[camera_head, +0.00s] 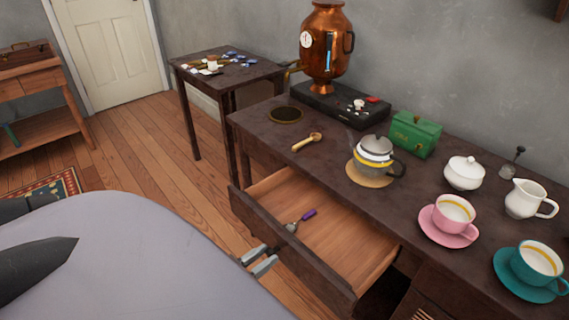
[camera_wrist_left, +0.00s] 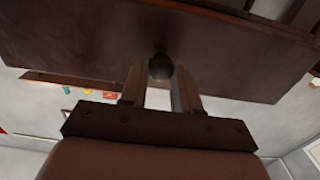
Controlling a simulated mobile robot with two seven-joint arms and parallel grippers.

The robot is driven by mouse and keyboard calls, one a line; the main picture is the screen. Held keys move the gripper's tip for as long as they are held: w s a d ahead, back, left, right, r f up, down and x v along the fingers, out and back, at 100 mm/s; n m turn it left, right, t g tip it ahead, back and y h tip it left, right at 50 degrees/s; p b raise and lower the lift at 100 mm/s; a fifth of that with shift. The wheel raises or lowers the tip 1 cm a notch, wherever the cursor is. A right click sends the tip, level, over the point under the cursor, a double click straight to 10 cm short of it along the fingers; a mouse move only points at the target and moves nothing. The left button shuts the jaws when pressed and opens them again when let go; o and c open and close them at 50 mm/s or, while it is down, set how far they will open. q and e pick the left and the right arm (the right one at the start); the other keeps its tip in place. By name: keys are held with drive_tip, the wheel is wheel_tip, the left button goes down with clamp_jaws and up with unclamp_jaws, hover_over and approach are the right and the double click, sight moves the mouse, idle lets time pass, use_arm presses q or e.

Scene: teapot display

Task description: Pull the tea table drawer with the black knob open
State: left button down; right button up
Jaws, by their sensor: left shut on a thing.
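The tea table drawer (camera_head: 322,271) stands pulled well out from under the dark tea table (camera_head: 330,162). A utensil with a purple handle (camera_head: 306,215) lies inside on the bare wooden bottom. My left gripper (camera_head: 259,261) is at the middle of the drawer front, its grey fingers showing just outside the panel. In the left wrist view the round black knob (camera_wrist_left: 160,67) sits between the two fingers of my left gripper (camera_wrist_left: 160,88), which are shut on it against the drawer front (camera_wrist_left: 120,45). In the head view the fingers hide the knob. My right gripper is not in view.
The table top holds a teapot (camera_head: 374,154), a wooden scoop (camera_head: 307,142), a green box (camera_head: 415,134), a pink cup (camera_head: 455,209), a teal cup (camera_head: 540,260) and a copper samovar (camera_head: 326,55). A small side table (camera_head: 228,75) stands behind. Wooden floor (camera_head: 140,140) is clear at left.

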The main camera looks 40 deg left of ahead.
use_arm(q)
drive_tip(key=s+p, duration=0.1)
drive_tip(key=s, duration=0.5)
drive_tip(key=shift+a, duration=0.2)
drive_tip(key=shift+s, duration=0.1)
drive_tip(key=c, duration=0.8)
unclamp_jaws()
drive_tip(key=shift+s+a, duration=0.15)
drive_tip(key=shift+s, duration=1.65)
drive_tip(key=shift+s+a, duration=0.15)
drive_tip(key=shift+s, duration=1.6)
drive_tip(key=shift+s, duration=0.1)
